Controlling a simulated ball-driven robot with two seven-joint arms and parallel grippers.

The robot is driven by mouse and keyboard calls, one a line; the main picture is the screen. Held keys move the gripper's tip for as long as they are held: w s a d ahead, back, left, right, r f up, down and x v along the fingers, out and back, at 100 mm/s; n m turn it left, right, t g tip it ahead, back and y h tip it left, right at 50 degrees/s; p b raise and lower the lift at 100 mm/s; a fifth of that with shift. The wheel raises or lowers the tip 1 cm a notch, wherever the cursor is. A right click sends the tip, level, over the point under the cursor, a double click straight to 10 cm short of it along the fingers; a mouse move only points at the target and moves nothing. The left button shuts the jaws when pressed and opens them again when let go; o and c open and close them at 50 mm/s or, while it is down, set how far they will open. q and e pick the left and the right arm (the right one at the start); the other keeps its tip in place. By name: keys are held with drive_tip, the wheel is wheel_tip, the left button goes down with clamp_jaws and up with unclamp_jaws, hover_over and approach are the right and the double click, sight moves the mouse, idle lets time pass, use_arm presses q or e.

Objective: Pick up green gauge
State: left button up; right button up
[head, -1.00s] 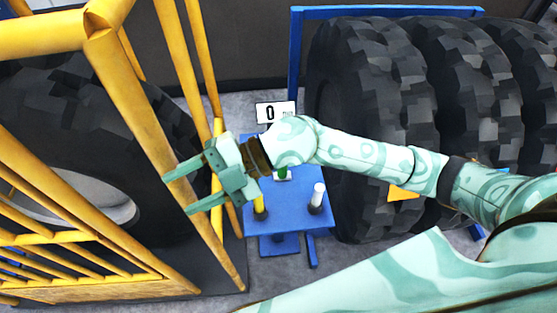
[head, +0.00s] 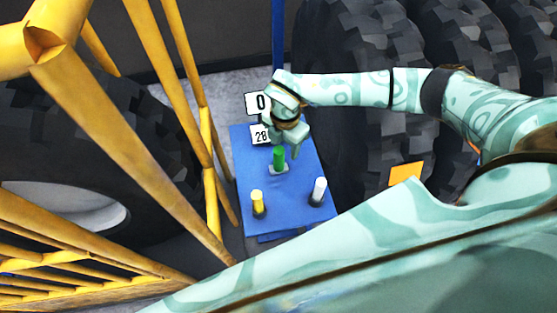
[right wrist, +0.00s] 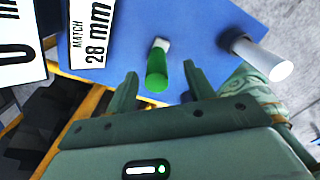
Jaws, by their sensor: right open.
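The green gauge (head: 279,157) is a short peg standing on a small pale base on the blue stand (head: 243,170), between and behind the yellow and white pegs. It also shows in the right wrist view (right wrist: 157,70), in the gap between my right gripper's fingers (right wrist: 160,73). My right gripper (head: 290,148) is open and close above the green gauge in the head view, pointing down. The fingers stand on either side of it and I see no clear contact. My left gripper is not in view.
A yellow peg (head: 257,202) and a white peg (head: 319,191) stand nearer on the blue stand. Signs read "0" (head: 256,103) and "28" (head: 260,134). A yellow cage (head: 125,150) is at left, and large tyres (head: 345,130) are at right.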

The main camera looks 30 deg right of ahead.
sight(280, 150)
drive_tip(key=f, duration=0.1)
drive_tip(key=a+f, duration=0.1)
drive_tip(key=shift+w+f, duration=0.1)
drive_tip(key=shift+f, duration=0.3)
drive_tip(key=shift+a+f, duration=0.15)
drive_tip(key=shift+f, duration=0.45)
drive_tip(key=shift+a+f, duration=0.15)
drive_tip(key=shift+f, duration=0.4)
drive_tip(key=shift+w+f, duration=0.1)
drive_tip(key=shift+f, duration=0.35)
drive_tip(key=shift+r, duration=0.1)
drive_tip(key=shift+c, duration=0.8)
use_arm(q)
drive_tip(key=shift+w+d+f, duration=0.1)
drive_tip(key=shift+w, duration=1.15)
use_arm(e)
drive_tip(key=c, duration=0.8)
